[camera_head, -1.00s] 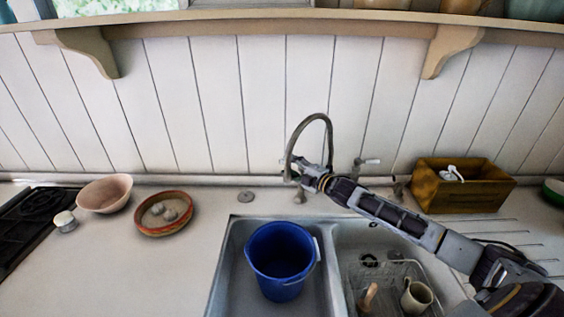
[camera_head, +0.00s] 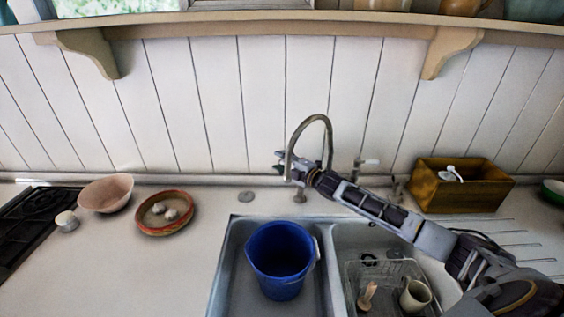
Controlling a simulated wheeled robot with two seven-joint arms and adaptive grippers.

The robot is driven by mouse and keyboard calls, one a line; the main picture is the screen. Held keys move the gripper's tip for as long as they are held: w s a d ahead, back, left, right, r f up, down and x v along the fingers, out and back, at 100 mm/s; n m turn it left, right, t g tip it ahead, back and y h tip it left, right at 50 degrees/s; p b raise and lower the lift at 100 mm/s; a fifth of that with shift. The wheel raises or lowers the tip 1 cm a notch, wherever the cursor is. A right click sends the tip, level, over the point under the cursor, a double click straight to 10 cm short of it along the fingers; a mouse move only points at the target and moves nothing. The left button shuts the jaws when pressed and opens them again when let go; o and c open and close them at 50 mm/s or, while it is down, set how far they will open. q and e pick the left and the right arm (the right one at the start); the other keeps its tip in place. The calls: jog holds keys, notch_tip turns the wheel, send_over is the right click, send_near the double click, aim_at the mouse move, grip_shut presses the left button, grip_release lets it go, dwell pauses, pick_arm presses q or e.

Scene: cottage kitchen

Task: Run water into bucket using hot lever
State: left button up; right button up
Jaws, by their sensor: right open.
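A blue bucket (camera_head: 281,262) stands upright in the left sink basin (camera_head: 237,262). The curved metal faucet (camera_head: 310,120) rises behind the sink, its spout end above the back of the bucket. No water stream shows. A lever with a pale handle (camera_head: 367,162) stands to the right of the faucet. My right gripper (camera_head: 281,160) is open beside the faucet's left side, with its wrist passing close to the spout. Whether it touches a lever there is hidden. The hot lever cannot be made out behind the gripper. My left gripper is not in view.
The right basin holds a wire rack (camera_head: 385,275) with a beige mug (camera_head: 414,295) and a wooden-handled brush (camera_head: 367,296). A wooden box (camera_head: 462,192) stands at the right. A pink bowl (camera_head: 105,193) and a brown dish (camera_head: 164,222) are at the left. A shelf runs overhead.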

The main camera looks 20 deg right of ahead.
jog(key=shift+c, duration=0.5)
grip_shut()
jog(key=shift+f, duration=0.1)
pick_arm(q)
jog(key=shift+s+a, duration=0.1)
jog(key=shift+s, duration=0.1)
